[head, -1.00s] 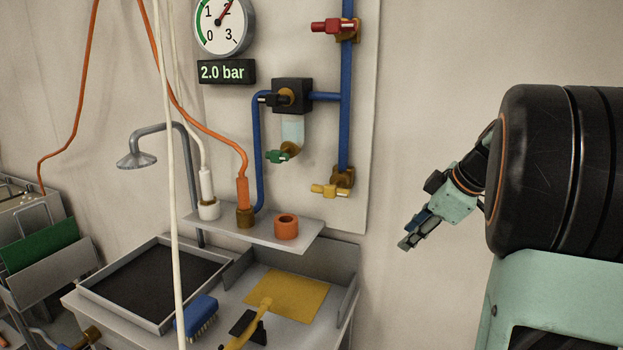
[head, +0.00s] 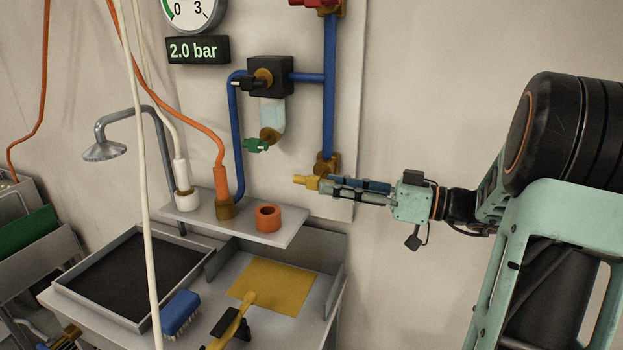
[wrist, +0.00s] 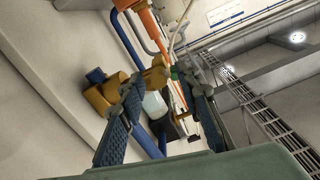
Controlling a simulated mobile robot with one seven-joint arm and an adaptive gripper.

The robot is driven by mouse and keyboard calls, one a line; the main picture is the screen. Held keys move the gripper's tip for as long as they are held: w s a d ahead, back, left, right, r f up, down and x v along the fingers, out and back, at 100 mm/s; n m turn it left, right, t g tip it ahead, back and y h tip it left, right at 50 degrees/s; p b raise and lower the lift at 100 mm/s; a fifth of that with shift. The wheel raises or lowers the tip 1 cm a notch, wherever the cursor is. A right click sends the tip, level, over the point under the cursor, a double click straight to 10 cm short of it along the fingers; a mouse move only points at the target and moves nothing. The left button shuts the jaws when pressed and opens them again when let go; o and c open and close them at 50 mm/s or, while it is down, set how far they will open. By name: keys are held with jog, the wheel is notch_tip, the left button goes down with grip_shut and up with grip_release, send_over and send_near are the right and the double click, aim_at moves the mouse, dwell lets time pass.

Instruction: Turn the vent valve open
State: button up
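A small valve with a yellow handle (head: 306,182) and a brass body (head: 327,162) sits at the lower end of the blue pipe on the wall panel. No label shows which valve is the vent. My gripper (head: 322,187) reaches in from the right, its fingertips at the yellow handle, whose end sticks out left past them. In the wrist view my gripper (wrist: 158,82) is open, its blue-padded fingers well apart.
A red-handled valve (head: 308,3) is higher on the blue pipe (head: 330,90). A green-handled valve (head: 256,145) hangs under a clear bowl. A gauge display (head: 198,50) reads 2.0 bar. Below left is a shelf (head: 285,236) with an orange ring (head: 268,217). The wall right of the panel is clear.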

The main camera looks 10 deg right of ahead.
aim_at(311, 182)
jog(key=x, duration=0.5)
jog(key=shift+w+a+p, duration=0.15)
jog(key=shift+a+p, duration=0.05)
jog(key=shift+p, duration=0.1)
grip_shut()
